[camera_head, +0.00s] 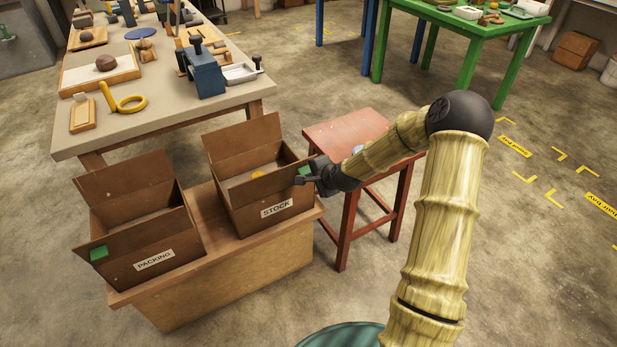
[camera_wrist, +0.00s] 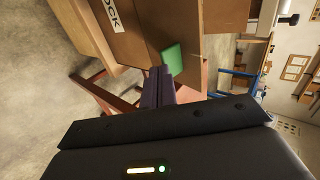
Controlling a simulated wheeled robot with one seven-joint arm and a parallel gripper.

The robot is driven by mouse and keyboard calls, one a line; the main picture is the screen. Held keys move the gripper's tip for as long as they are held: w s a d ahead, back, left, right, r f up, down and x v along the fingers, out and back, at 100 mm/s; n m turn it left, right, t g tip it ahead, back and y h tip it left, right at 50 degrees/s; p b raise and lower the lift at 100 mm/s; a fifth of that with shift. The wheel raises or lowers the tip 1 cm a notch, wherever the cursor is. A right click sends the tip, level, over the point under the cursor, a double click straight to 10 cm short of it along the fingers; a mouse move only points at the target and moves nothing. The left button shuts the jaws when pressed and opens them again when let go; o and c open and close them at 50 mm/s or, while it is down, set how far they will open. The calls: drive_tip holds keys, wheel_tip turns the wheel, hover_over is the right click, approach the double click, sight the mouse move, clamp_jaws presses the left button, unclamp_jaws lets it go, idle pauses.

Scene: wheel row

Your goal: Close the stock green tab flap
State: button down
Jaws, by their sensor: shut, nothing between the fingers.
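The stock box (camera_head: 262,212) is an open brown carton labelled STOCK on the low wooden bench. Its back flap (camera_head: 243,137) stands up. Its front flap (camera_head: 275,190) leans outward and carries a green tab (camera_head: 304,170) at its right end. In the wrist view the green tab (camera_wrist: 173,59) is just beyond my fingertips. My gripper (camera_head: 310,177) is shut and empty, with its tips close by the tab; I cannot tell whether they touch it. A yellow item (camera_head: 258,174) shows inside the box.
The packing box (camera_head: 150,247), also open with a green tab (camera_head: 98,253), stands to the left on the bench (camera_head: 225,275). A red stool (camera_head: 345,130) stands behind my forearm. A cluttered workbench (camera_head: 150,110) is behind the boxes.

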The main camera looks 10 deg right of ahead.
drive_tip(key=shift+w+a+r+g+h+p, duration=0.25)
drive_tip(key=shift+w+r+g+p, duration=0.4)
drive_tip(key=shift+p, duration=1.4)
